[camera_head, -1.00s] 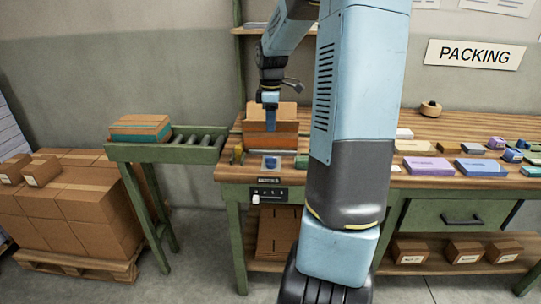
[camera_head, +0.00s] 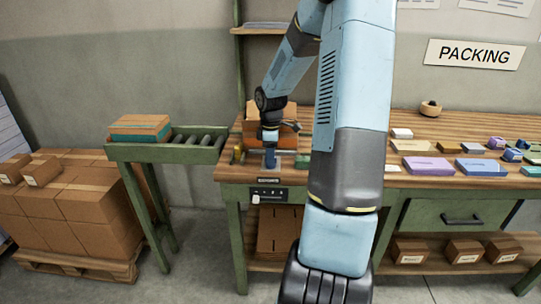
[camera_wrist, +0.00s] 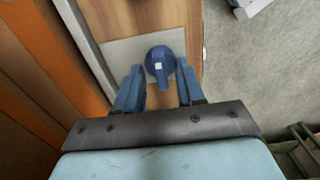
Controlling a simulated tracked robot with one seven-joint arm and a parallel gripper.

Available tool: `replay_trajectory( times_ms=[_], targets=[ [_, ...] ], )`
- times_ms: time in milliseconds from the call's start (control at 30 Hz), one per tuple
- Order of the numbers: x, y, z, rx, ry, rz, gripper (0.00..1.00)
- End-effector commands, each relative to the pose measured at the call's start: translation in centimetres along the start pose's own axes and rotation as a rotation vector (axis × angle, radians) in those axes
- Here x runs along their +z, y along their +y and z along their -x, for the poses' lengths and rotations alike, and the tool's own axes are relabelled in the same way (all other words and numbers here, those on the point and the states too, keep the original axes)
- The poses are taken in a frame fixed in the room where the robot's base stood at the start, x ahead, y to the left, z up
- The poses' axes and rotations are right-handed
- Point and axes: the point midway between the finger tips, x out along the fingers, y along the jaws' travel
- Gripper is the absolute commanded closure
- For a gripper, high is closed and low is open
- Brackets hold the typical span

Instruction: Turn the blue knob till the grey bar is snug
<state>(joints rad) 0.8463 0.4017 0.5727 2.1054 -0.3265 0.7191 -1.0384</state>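The blue knob (camera_wrist: 160,62) sits on a pale grey plate (camera_wrist: 122,52) in the wrist view, its lever part pointing toward my gripper. My gripper (camera_wrist: 160,78) is open, with one blue finger on each side of the knob. Small gaps show between fingers and knob, and I cannot tell whether the fingertips reach down to its height. The grey bar (camera_wrist: 84,42) runs slantwise left of the plate, alongside a brown surface; I cannot tell if they touch. In the head view my gripper (camera_head: 270,160) points down at the bench's left front edge and hides the knob.
An open cardboard box (camera_head: 257,133) stands on the bench just behind my gripper. A roller conveyor (camera_head: 180,153) adjoins the bench at left. Several coloured boxes, including a purple one (camera_head: 428,166), lie on the bench at right. A control panel (camera_head: 268,194) is on the bench front.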

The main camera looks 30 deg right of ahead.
Motion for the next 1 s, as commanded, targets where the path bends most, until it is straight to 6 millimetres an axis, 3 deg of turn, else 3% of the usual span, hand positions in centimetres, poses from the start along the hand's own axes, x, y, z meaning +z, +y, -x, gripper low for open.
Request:
replay_trajectory(
  times_ms=[233,633,1000],
  targets=[
    [0.02,0.00,-0.04,0.000,0.000,0.000,0.62],
    [0.06,0.02,-0.01,0.000,0.000,0.000,1.00],
    [0.06,0.11,0.03,0.002,0.000,-0.011,1.00]
  ],
)
